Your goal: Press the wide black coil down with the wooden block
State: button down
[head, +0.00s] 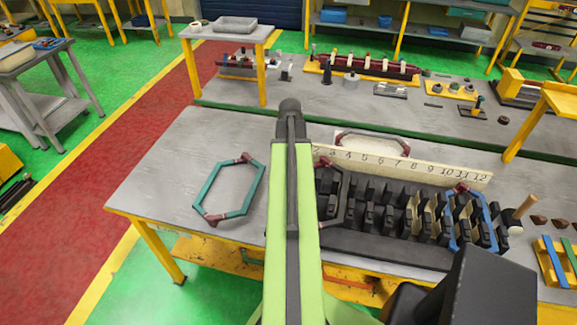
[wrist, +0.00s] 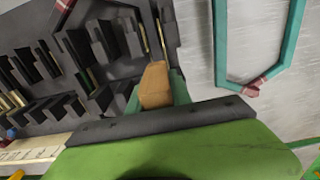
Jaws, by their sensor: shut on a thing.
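My gripper (wrist: 156,97) is shut on a wooden block (wrist: 155,82), whose tan end shows between the fingers in the wrist view. In the head view my arm hides the gripper and the block. A black coil (head: 347,189) with dark red taped ends stands at the left end of the dark slotted stator (head: 375,243), partly behind my arm. In the wrist view the stator (wrist: 85,60) lies to the left of and beyond the block. I cannot pick out the black coil there, nor tell whether the block touches anything.
A teal coil (head: 222,190) lies flat on the table (head: 170,180), left of my arm. A blue coil (head: 452,225) sits in the stator's right part. A numbered strip (head: 440,172) and a pale coil (head: 345,135) are behind. A wooden-handled tool (head: 524,206) is at right.

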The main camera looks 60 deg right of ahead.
jog(key=shift+s+f+b, duration=0.1)
jog(key=shift+f+b, duration=3.5)
jog(key=shift+f, duration=0.25)
jog(key=shift+f+b, duration=0.6)
jog(key=shift+r, duration=0.1)
notch_tip(320, 180, up, 12)
jog(key=p, duration=1.2)
jog(key=shift+f, duration=0.3)
